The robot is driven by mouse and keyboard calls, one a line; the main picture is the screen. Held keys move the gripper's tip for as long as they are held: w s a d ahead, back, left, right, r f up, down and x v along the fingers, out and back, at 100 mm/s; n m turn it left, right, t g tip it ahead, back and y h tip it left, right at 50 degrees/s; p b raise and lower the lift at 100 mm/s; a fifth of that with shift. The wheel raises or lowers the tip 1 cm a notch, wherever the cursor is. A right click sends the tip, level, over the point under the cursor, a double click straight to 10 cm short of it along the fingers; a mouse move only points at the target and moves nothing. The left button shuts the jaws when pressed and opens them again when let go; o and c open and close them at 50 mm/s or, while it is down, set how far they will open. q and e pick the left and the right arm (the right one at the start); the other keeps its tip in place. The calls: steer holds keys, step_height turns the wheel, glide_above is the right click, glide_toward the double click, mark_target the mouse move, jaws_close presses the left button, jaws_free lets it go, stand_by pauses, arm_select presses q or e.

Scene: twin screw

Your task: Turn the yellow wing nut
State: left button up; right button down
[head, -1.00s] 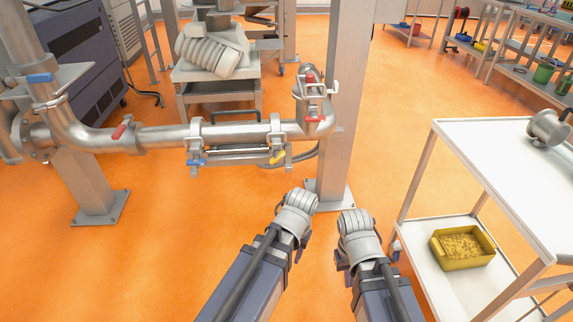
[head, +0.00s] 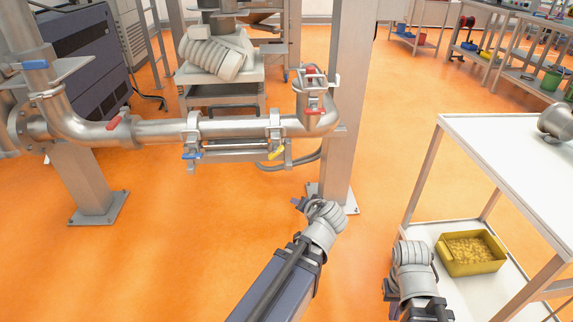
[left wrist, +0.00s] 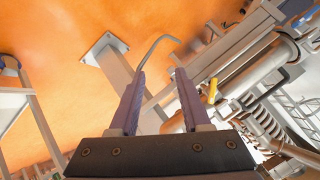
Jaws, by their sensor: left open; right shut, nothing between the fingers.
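The yellow wing nut (head: 276,153) is on the right clamp under the horizontal steel pipe (head: 235,128). It also shows in the left wrist view (left wrist: 212,91), right of my left gripper's fingers. My left gripper (left wrist: 160,78) is open, with nothing between its fingers, and is apart from the wing nut. In the head view my left wrist is below and right of the nut, with the gripper mostly hidden behind it. My right gripper (head: 391,290) is low at the right, shut and empty, partly hidden by its wrist and far from the nut.
A blue wing nut (head: 191,155) is on the left clamp. A red handle (head: 113,123) is on the pipe. A steel post (head: 343,110) stands right of the pipe's end. A white cart (head: 500,150) with a yellow bin (head: 472,268) stands at right. Orange floor lies open in front.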

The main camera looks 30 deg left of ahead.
mark_target(277, 155)
arm_select(q)
steer(key=w+a+r+m+t+y+b, duration=0.1)
steer(key=w+a+r+m+t+b, duration=0.1)
steer(key=w+a+t+b, duration=0.1)
steer(key=w+a+r+m+t+b, duration=0.1)
steer(key=w+a+r+t+b, duration=0.1)
steer(key=a, duration=0.6)
steer(key=w+t+b, duration=0.1)
steer(key=t+b, duration=0.1)
steer(key=t, duration=0.1)
steer(key=shift+r+m+y, duration=0.35)
steer(key=shift+m+y, duration=0.05)
steer(key=shift+a, duration=0.15)
steer(key=x, duration=0.7)
steer(key=shift+w+a, duration=0.2)
steer(key=shift+w, duration=0.1)
jaws_close()
